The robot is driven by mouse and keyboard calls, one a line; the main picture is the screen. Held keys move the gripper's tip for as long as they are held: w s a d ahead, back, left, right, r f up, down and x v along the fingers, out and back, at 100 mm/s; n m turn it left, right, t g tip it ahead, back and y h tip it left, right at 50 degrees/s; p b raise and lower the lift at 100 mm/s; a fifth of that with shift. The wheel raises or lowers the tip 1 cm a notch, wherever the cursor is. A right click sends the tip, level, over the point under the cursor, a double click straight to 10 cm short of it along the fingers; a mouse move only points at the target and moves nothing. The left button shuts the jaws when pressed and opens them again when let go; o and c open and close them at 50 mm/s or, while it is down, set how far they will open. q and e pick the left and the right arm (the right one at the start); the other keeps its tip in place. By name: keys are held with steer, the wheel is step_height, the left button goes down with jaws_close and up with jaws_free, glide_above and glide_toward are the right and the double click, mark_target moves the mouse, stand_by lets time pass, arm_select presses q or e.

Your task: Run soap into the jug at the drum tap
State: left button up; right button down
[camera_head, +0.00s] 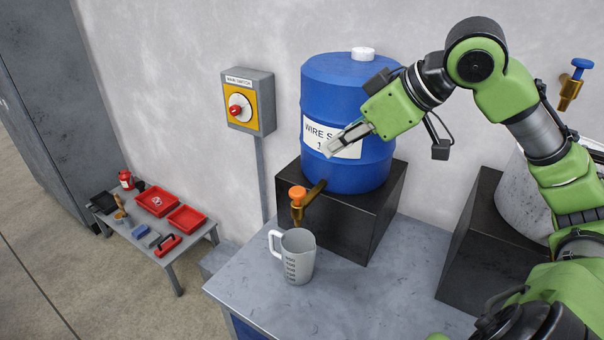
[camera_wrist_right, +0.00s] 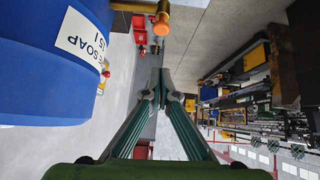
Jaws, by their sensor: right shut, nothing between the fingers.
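A blue drum (camera_head: 345,95) labelled as wire soap stands on a black block (camera_head: 352,222) against the wall. Its brass tap with an orange knob (camera_head: 297,193) sticks out at the front left. A grey measuring jug (camera_head: 298,257) stands upright on the bench below the tap, its handle to the left. I cannot see inside the jug well enough to tell its contents. My right gripper (camera_head: 344,141) is shut and empty in front of the drum's label, above and right of the tap. In the right wrist view the drum (camera_wrist_right: 50,75) and the tap (camera_wrist_right: 162,20) show beyond the gripper (camera_wrist_right: 160,78).
The grey bench (camera_head: 350,300) has free room right of the jug. A second black block (camera_head: 470,235) bears a pale drum (camera_head: 522,200), with a blue-knobbed tap (camera_head: 572,85) nearby. A main switch box (camera_head: 250,101) is on the wall. A low table (camera_head: 195,232) holds red trays and tools.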

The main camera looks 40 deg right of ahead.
steer(key=p, duration=0.4)
glide_toward(292, 189)
steer(key=w+r, duration=0.1)
steer(key=w, duration=0.2)
steer(key=shift+w+a+f+p, duration=0.3)
steer(key=shift+a+f+p, duration=0.2)
steer(key=shift+a, duration=0.15)
step_height(292, 189, down, 3)
steer(key=shift+a+r+p, duration=0.1)
steer(key=shift+p, duration=0.25)
steer(key=shift+f, duration=0.65)
steer(key=shift+w, duration=0.1)
